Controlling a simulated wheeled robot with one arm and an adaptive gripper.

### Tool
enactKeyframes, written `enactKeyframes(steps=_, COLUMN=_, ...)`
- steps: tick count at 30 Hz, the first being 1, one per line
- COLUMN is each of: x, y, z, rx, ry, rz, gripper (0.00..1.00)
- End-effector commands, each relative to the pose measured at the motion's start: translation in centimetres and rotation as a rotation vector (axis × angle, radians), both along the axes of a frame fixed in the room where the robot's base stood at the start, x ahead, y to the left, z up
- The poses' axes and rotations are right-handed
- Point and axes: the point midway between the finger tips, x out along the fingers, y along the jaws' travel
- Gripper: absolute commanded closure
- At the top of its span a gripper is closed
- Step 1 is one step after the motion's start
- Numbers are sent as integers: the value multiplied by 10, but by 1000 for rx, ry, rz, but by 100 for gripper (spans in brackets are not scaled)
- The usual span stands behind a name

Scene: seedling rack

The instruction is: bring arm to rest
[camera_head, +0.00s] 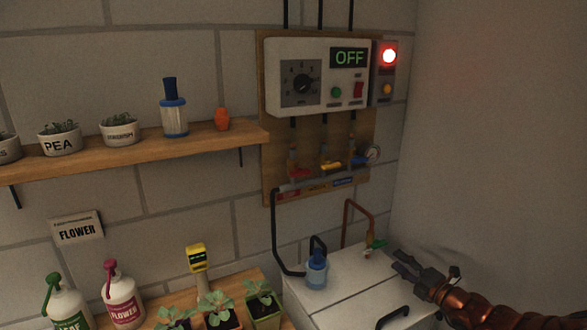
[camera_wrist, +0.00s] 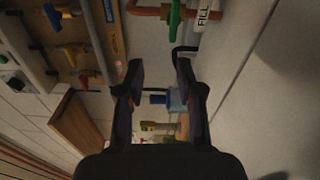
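My gripper (camera_head: 399,263) is at the lower right in the head view, at the end of my copper-coloured arm. It points left, over or beside the right part of a white cabinet (camera_head: 345,290). In the wrist view my gripper (camera_wrist: 160,70) has its two dark fingers apart, with nothing held between them. A green valve handle (camera_head: 378,244) on a copper pipe is just left of and above the fingertips in the head view. The green handle (camera_wrist: 174,16) also shows beyond the fingertips in the wrist view. I cannot tell the exact gap.
A blue pump or bottle (camera_head: 316,268) stands on the cabinet's left part. A wall panel (camera_head: 318,76) reads OFF beside a lit red lamp (camera_head: 389,56). Coloured valves (camera_head: 330,165) sit below. Seedling pots (camera_head: 222,318) and bottles stand lower left. The right wall (camera_head: 490,130) is bare.

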Motion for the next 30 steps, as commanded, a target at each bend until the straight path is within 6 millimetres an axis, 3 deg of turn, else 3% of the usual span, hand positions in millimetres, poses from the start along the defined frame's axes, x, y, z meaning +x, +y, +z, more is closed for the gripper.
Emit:
enactKeyframes(steps=4, x=-4, y=63, z=42, rx=-181, ry=-127, rz=161, gripper=64)
enactKeyframes(steps=8, x=-21, y=124, z=76, rx=-377, ry=-274, rz=324, gripper=64)
enactKeyframes(steps=12, x=-50, y=184, z=101, rx=-581, ry=-444, rz=495, gripper=64)
enactKeyframes(steps=18, x=-106, y=256, z=121, rx=-846, ry=-704, rz=736, gripper=64)
enactKeyframes(steps=24, x=-169, y=303, z=123, rx=-1083, ry=-978, rz=970, gripper=64)
enactKeyframes(steps=30, x=-235, y=326, z=113, rx=-1284, ry=-1260, rz=1208, gripper=64)
